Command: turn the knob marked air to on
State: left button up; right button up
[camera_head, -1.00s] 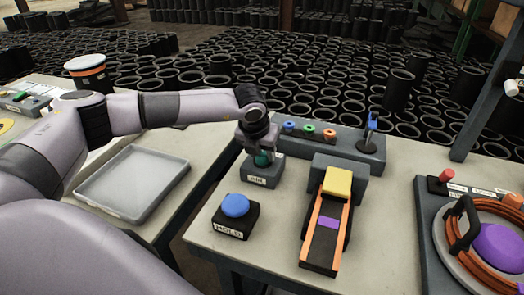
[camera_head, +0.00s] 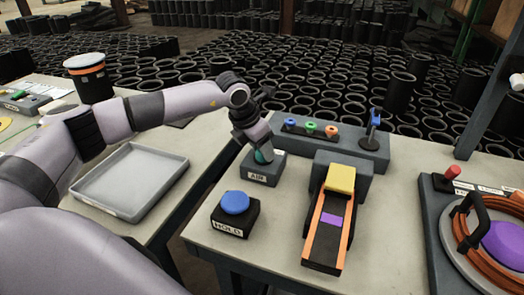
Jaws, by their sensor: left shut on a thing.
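The air knob (camera_head: 262,156) is teal and sits on top of a grey box with a label reading AIR (camera_head: 260,174), at the back left of the middle table. My left gripper (camera_head: 260,149) reaches down onto the knob from above, tilted, and is shut on it. The gripper hides most of the knob, so its pointer and any on mark cannot be read. My right gripper is not in view.
A blue button on a black HOLD box (camera_head: 235,213) stands in front of the air box. A grey machine with an orange-edged ramp (camera_head: 328,225) is to the right. Behind is a panel with coloured rings (camera_head: 310,128). A grey tray (camera_head: 130,182) lies left, across a gap.

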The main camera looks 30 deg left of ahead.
pick_arm(q)
jog(key=m+h, duration=0.1)
jog(key=m, duration=0.1)
jog(key=m+g, duration=0.1)
jog(key=m, duration=0.2)
jog(key=shift+w+a+m+h+b, duration=0.1)
jog(key=shift+a+m+h+b, duration=0.1)
jog(key=shift+m+h+b, duration=0.15)
dwell(0.3)
jog(key=o, duration=1)
jog(key=shift+v, duration=3.6)
